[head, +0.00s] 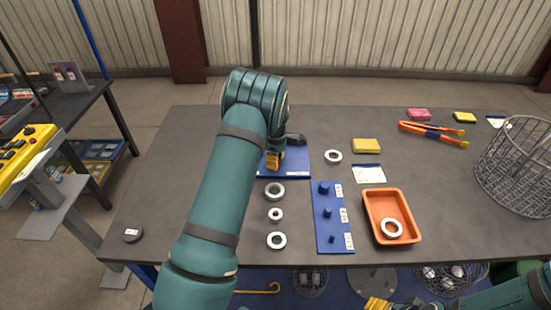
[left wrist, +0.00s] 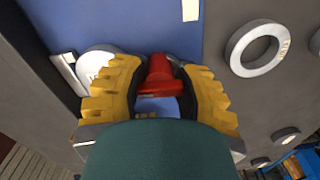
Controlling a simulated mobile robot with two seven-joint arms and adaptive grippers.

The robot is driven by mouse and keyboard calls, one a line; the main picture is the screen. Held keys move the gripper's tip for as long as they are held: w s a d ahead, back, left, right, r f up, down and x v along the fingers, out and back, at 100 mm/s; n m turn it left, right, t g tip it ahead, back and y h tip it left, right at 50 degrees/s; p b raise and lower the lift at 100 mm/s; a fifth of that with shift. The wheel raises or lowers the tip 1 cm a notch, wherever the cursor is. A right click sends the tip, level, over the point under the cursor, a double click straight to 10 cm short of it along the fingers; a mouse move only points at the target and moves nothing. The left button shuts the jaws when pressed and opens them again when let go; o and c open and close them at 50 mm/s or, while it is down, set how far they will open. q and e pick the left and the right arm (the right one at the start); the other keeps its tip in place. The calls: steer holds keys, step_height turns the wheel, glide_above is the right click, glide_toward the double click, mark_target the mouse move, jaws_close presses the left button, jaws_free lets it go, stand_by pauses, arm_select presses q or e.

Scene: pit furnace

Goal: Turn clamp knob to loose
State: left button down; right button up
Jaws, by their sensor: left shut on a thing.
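The clamp knob (left wrist: 160,72) is red and shows in the left wrist view between the yellow fingers of my left gripper (left wrist: 158,85), which is shut on it. The knob sits over a blue base plate (left wrist: 150,25). The plate also shows in the head view (head: 298,158). In the head view my left gripper (head: 273,160) reaches down at the plate's left side, and my arm hides the knob. A white round part (left wrist: 95,62) is partly hidden behind a finger. My right gripper (head: 378,304) shows only partly at the bottom edge of the head view.
Several pale rings lie near the plate, one of them (head: 333,156) to its right. A blue peg board (head: 320,243), an orange tray (head: 412,235) holding a ring (head: 391,228), and a wire basket (head: 515,170) stand further right.

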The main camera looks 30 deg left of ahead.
arm_select(q)
steer(key=shift+w+r+n, duration=0.15)
steer(key=shift+r+n, duration=0.1)
steer(key=shift+n, duration=0.15)
steer(key=c, duration=0.8)
jaws_free()
steer(key=shift+o, duration=0.2)
steer(key=shift+f, duration=0.1)
step_height(320, 180, up, 12)
